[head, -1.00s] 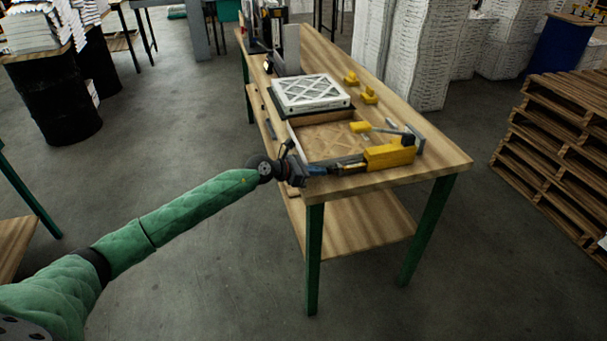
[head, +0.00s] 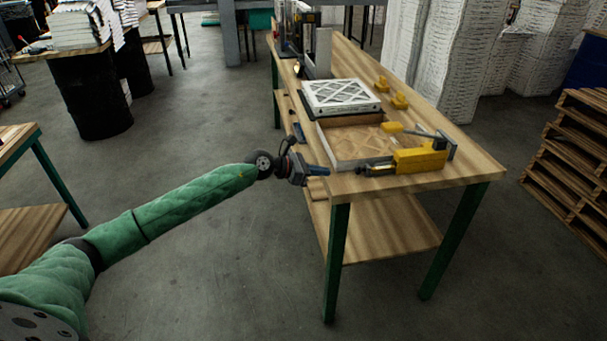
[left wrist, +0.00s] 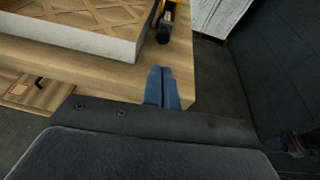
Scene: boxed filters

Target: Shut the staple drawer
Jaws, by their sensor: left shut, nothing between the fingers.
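My left gripper (head: 321,171) is shut and empty at the near left corner of the wooden workbench (head: 455,165). Its blue fingers (left wrist: 164,86) also show shut in the left wrist view, in front of the bench edge. Below the bench top at the left of that view is a light wooden drawer-like part (left wrist: 52,98) with an orange label and a small dark fitting. It is cut off and partly covered by my wrist, so I cannot tell how far out it stands.
A white framed filter (head: 340,96) lies on the bench behind an open tray-like frame (head: 345,160). A wooden pallet stack (head: 575,140) is at right. The floor left of the bench is clear.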

